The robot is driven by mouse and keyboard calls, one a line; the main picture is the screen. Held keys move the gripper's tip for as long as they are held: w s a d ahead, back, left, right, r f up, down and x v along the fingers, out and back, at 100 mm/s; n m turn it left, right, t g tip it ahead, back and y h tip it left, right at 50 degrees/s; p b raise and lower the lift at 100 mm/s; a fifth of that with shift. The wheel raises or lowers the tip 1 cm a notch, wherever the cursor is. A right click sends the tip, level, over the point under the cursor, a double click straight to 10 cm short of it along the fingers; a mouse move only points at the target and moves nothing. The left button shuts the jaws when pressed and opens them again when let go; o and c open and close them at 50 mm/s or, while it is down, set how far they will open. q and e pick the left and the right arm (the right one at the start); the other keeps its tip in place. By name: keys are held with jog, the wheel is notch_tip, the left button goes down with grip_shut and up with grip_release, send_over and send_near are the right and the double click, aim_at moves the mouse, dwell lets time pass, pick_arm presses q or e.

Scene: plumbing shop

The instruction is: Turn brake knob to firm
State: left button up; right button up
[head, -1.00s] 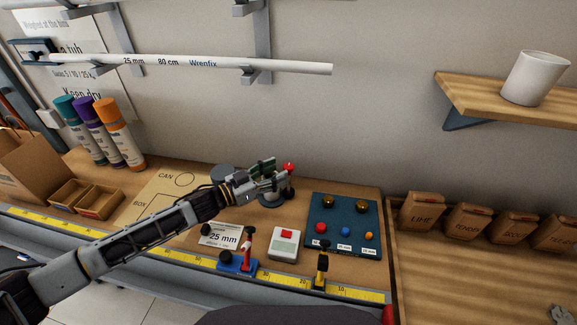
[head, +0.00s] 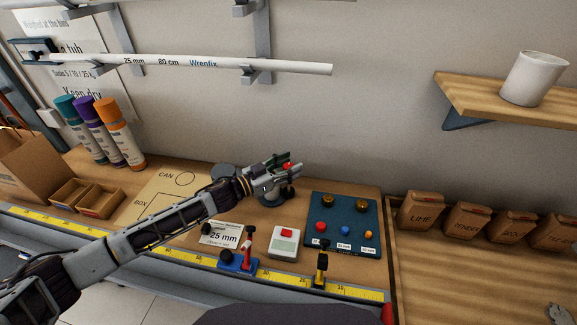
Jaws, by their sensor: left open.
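My left gripper (head: 285,163) is open above the back of the bench, left of the blue panel. A red knob (head: 289,166) shows at its fingertips, on a dark round base (head: 288,193) that the gripper partly hides. Whether the fingers touch the red knob cannot be told. No brake knob label or firm mark is readable. My right gripper does not show.
A blue panel (head: 313,211) with brass domes and coloured buttons stands right of the gripper. In front are a white box with a red button (head: 284,246), a blue-based red clamp (head: 237,263), a yellow-black clamp (head: 321,272) and a yellow ruler (head: 150,248). A white pipe (head: 270,65) hangs above.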

pick_arm(q)
jog(key=shift+c, duration=0.4)
jog(key=c, duration=0.9)
jog(key=shift+s+d+r+n+t+y, duration=0.1)
jog(key=shift+d+n+t+y, duration=0.05)
jog(key=shift+n+t+y, duration=1.35)
jog(key=shift+t+y, duration=0.1)
jog(key=shift+t, duration=0.2)
jog(key=o, duration=1)
